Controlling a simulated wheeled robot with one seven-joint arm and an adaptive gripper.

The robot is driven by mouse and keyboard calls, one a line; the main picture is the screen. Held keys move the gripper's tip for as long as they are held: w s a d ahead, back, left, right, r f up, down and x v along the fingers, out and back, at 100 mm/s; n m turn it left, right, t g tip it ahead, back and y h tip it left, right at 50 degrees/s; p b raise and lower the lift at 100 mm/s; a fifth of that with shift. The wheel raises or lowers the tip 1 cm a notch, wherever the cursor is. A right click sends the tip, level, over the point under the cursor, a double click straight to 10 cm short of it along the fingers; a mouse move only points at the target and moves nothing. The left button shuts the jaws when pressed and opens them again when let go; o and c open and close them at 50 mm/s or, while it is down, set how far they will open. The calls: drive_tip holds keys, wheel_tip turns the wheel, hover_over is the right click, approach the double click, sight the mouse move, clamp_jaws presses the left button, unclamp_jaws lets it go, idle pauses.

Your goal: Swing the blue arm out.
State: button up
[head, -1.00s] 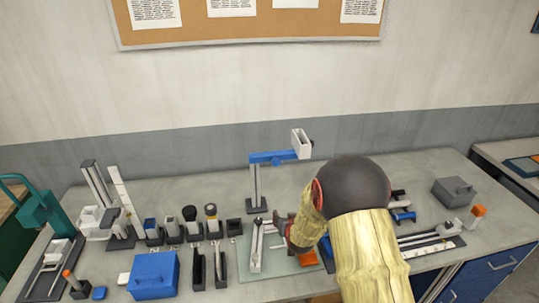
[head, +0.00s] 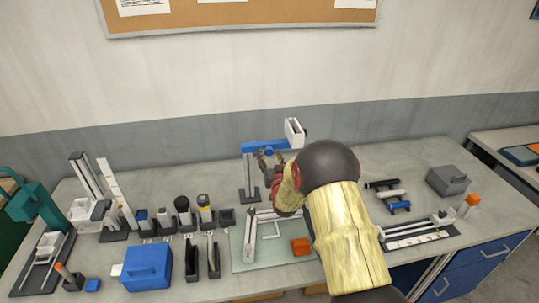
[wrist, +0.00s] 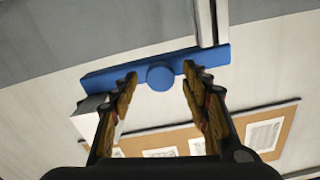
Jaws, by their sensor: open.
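The blue arm (head: 262,147) is a horizontal bar on top of a grey post (head: 249,178) on a dark base. A white box-like head (head: 294,132) sits at its right end. In the wrist view the blue arm (wrist: 112,77) runs across the picture, with a round blue knob (wrist: 160,78) near its middle. My gripper (wrist: 158,80) is open, with its fingers on either side of the knob; I cannot tell whether they touch it. In the head view my gripper (head: 266,161) is just below the blue arm, and my arm hides part of the bench behind it.
A pale green mat (head: 240,255) with a white-railed fixture and an orange block (head: 300,246) lies in front of the post. A blue box (head: 148,268) and several dark holders stand to the left. A grey box (head: 447,181) stands at the right.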

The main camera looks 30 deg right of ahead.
drive_tip(key=shift+w+d, duration=0.1)
drive_tip(key=shift+w, duration=0.45)
drive_tip(key=c, duration=1.1)
clamp_jaws()
